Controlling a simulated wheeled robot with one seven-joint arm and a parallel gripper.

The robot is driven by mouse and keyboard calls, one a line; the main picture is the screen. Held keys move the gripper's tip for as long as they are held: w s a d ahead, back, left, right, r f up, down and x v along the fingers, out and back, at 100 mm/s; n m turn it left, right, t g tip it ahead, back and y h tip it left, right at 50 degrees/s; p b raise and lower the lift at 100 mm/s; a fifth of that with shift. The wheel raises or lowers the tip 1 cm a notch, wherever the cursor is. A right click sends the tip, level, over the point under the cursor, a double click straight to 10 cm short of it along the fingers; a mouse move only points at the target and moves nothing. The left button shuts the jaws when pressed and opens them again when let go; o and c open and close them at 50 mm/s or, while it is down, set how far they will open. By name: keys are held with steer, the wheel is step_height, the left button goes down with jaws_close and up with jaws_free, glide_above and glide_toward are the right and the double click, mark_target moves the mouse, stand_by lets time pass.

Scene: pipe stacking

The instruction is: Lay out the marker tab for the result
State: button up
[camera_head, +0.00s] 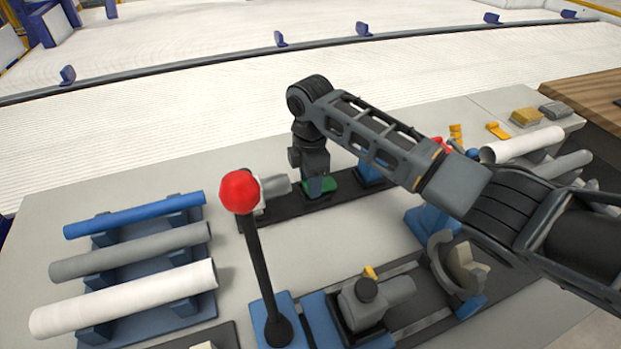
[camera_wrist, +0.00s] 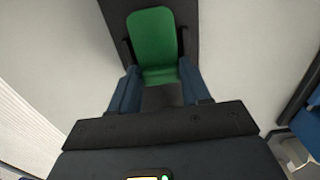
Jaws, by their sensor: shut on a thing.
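The green marker tab (camera_wrist: 155,42) is between my gripper's fingers (camera_wrist: 156,92) in the wrist view, and my gripper is shut on it. In the head view my gripper (camera_head: 318,186) points down at the dark strip at the back of the table, with part of the green tab (camera_head: 331,181) showing beside it. The dark strip (camera_head: 290,206) lies under the tab. I cannot tell whether the tab touches it. The fingers hide part of the tab.
A red ball on a black post (camera_head: 240,192) stands left of my gripper. A blue pipe (camera_head: 135,215), a grey pipe (camera_head: 130,252) and a white pipe (camera_head: 125,298) lie on a blue rack at left. Yellow tabs (camera_head: 498,130) lie at back right. A grey clamp (camera_head: 372,303) stands in front.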

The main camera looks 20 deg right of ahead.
steer(key=shift+f, duration=0.2)
steer(key=o, duration=1.1)
steer(key=shift+r, duration=0.1)
step_height(320, 180, up, 8)
steer(key=shift+f+b, duration=0.2)
steer(key=shift+b, duration=0.15)
